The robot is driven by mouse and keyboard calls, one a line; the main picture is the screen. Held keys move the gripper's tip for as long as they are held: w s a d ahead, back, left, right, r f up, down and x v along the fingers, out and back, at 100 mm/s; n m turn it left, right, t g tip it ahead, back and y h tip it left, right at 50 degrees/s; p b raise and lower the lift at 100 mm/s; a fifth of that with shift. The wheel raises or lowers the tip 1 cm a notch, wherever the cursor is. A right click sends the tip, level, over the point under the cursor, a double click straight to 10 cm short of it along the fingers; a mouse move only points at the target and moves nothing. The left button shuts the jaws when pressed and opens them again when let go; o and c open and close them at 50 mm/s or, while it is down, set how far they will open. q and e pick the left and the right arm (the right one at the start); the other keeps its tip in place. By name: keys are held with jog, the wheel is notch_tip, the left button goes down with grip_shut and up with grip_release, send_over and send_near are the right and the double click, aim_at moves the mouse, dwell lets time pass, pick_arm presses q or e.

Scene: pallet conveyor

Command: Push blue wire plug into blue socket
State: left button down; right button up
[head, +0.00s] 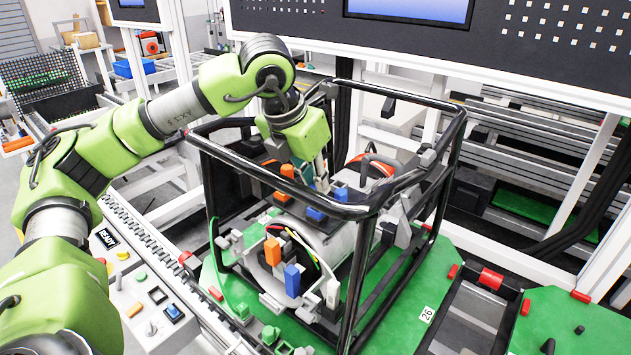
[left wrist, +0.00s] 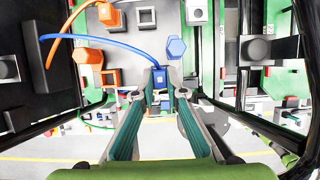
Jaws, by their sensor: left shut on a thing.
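My left gripper (head: 321,178) reaches down through the top of the black frame, over the generator. In the left wrist view its fingertips (left wrist: 160,88) are closed on the blue wire plug (left wrist: 159,76). A blue wire (left wrist: 105,40) curves from the plug to the left, to a dark box. A blue hexagonal piece (left wrist: 176,48) is just beyond the plug, slightly right. In the head view blue pieces show on the panel (head: 315,214), near the fingertips (head: 340,193) and at the front end (head: 292,280). My right gripper is not in view.
The black tube frame (head: 365,205) surrounds the generator, with bars close to my left arm. Orange pieces (head: 286,171) sit near the gripper. The green pallet (head: 395,325) lies below. A control box with buttons (head: 150,300) stands at the lower left.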

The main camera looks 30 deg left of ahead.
pick_arm(q)
jog(key=shift+f+b, duration=1)
jog(key=shift+f, duration=0.1)
jog(key=c, duration=2)
grip_release()
jog(key=shift+o, duration=0.2)
jog(key=v, duration=1.2)
